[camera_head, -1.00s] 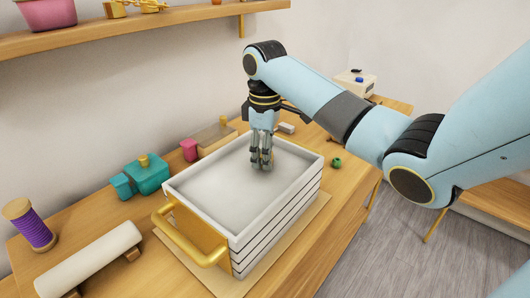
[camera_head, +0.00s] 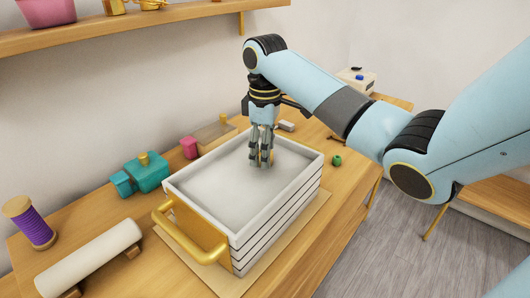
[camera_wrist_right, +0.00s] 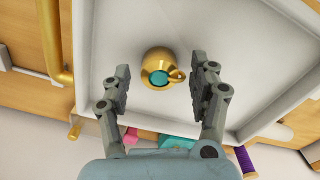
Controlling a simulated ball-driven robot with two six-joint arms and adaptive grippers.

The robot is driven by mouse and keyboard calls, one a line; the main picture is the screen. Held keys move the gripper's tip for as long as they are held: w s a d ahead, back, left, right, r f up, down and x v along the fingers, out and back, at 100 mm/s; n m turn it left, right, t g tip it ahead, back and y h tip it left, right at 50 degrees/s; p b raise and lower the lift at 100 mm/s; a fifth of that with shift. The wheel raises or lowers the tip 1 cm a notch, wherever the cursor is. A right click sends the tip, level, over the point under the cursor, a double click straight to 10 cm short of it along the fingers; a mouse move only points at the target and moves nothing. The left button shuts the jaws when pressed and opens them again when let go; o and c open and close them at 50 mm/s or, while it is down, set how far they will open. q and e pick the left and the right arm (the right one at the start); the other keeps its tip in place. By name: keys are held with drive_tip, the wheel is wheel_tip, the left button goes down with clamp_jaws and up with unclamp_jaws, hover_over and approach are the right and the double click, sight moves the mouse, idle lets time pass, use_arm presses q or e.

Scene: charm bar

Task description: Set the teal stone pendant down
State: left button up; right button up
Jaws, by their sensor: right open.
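The teal stone pendant (camera_wrist_right: 152,62) shows in the right wrist view as a round gold setting with a teal centre and a small loop at its right. It appears to lie on the pale floor of the white tray (camera_wrist_right: 105,22). My right gripper (camera_wrist_right: 160,78) is open, with one finger on each side of the pendant and a visible gap to each. In the head view, my right gripper (camera_head: 261,160) points down inside the white tray (camera_head: 200,198), toward its far end. The fingers largely hide the pendant there. My left gripper is not in view.
The tray has a gold handle (camera_head: 190,240) at its near end. Beside it stand a teal box (camera_head: 150,177), a pink block (camera_head: 188,148), a purple thread spool (camera_head: 38,232) and a white roll (camera_head: 90,258). A green bead (camera_head: 337,160) lies right of the tray.

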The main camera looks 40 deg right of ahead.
wheel_tip(320, 180, up, 6)
drive_tip(key=shift+w+r+b, duration=0.1)
drive_tip(key=shift+b, duration=0.2)
wheel_tip(320, 180, up, 5)
drive_tip(key=p, duration=0.5)
